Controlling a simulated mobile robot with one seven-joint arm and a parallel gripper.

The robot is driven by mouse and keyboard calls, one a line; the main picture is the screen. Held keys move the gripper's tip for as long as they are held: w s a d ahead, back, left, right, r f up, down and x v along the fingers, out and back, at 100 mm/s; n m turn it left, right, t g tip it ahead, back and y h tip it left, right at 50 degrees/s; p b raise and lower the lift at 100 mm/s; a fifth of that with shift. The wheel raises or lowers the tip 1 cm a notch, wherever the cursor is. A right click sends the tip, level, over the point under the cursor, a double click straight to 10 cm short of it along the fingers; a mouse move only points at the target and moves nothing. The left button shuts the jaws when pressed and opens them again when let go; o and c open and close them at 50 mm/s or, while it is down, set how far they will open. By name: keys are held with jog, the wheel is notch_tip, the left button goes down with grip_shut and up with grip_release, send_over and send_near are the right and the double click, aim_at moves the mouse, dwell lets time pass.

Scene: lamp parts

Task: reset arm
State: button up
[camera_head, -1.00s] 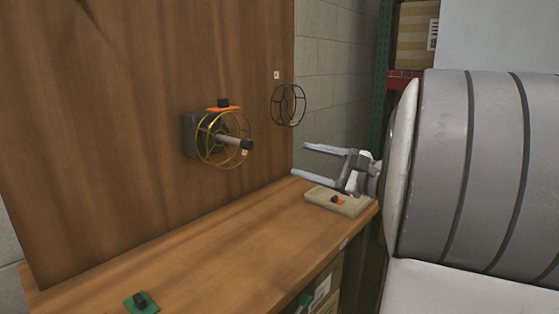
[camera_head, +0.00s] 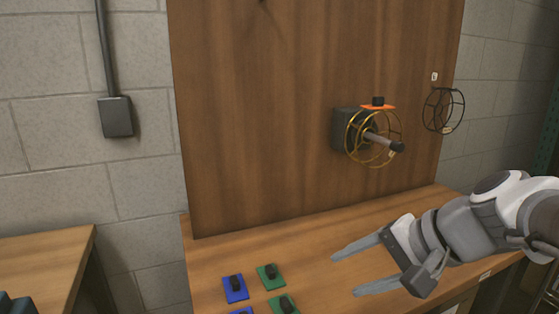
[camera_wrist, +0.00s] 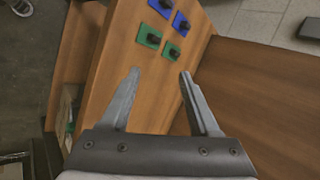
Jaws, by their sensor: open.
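My gripper (camera_head: 358,268) is open and empty in the head view, held over the right part of the wooden bench (camera_head: 330,232). It points left, toward the small pads. In the wrist view my gripper (camera_wrist: 158,75) shows two spread fingers with nothing between them. A gold wire-ring lamp part (camera_head: 372,165) sits around a grey rod on a dark box on the wooden back panel (camera_head: 260,120). A black wire ring (camera_head: 443,110) hangs at the panel's right edge.
Blue pads (camera_head: 235,289) and green pads (camera_head: 271,277) with black knobs lie on the bench left of my gripper. Another table (camera_head: 45,250) stands at left, across a gap.

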jog(key=s+d+f+n+h, duration=0.2)
jog(key=s+f+n+h, duration=0.2)
jog(key=s+n+h, duration=0.3)
notch_tip(320, 180, up, 21)
jog(key=s+n+p, duration=0.1)
jog(key=p, duration=2)
jog(key=shift+d+r+n, duration=0.15)
jog(key=shift+d+n, duration=0.1)
jog(key=shift+n, duration=0.05)
